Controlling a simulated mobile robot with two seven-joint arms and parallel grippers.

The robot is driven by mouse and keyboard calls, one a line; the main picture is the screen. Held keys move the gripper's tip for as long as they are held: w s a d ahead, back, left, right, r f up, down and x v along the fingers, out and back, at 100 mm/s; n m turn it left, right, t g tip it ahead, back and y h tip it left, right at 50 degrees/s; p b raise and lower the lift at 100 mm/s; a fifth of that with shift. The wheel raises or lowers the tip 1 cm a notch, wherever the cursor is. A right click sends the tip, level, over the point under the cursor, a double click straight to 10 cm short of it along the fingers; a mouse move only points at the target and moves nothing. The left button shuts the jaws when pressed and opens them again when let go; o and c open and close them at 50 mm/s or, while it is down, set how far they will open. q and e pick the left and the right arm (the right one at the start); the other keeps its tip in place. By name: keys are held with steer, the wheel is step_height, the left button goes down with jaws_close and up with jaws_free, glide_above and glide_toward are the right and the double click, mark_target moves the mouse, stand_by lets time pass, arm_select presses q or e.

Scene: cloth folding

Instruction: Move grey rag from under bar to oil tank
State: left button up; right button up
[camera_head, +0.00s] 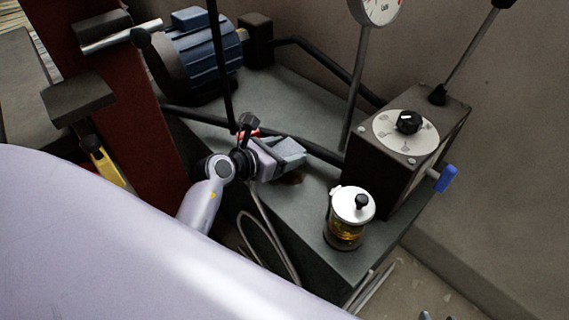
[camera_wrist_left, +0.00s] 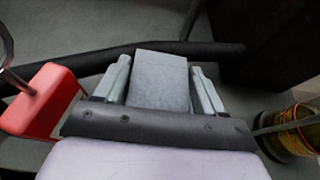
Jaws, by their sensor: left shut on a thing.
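The grey rag (camera_wrist_left: 160,82) shows as a flat grey piece between the two fingers in the left wrist view. My left gripper (camera_head: 290,155) is shut on it, low over the grey tank top (camera_head: 318,215). The black bar (camera_wrist_left: 90,62) runs across just beyond the fingers; in the head view the bar (camera_head: 313,150) passes behind the gripper. I cannot tell whether the rag touches the bar or the surface. Two small grey tips (camera_head: 437,317) at the bottom edge may be my right gripper; the rest is out of frame.
A glass jar with amber liquid and a silver lid (camera_head: 352,206) stands right of the gripper. A dark box with a dial (camera_head: 408,140), a gauge (camera_head: 377,10) and a blue motor (camera_head: 200,60) surround the tank top. A red part (camera_wrist_left: 42,100) is close left of the fingers.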

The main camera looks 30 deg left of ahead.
arm_select(q)
step_height(320, 180, down, 4)
steer(key=shift+r+b, duration=0.2)
steer(key=shift+b, duration=0.45)
steer(key=shift+r, duration=0.1)
steer(key=shift+f, duration=0.2)
steer(key=o, duration=1)
arm_select(e)
steer(key=shift+w+a+r, duration=0.2)
steer(key=shift+a, duration=0.35)
arm_select(q)
steer(key=shift+r, duration=0.1)
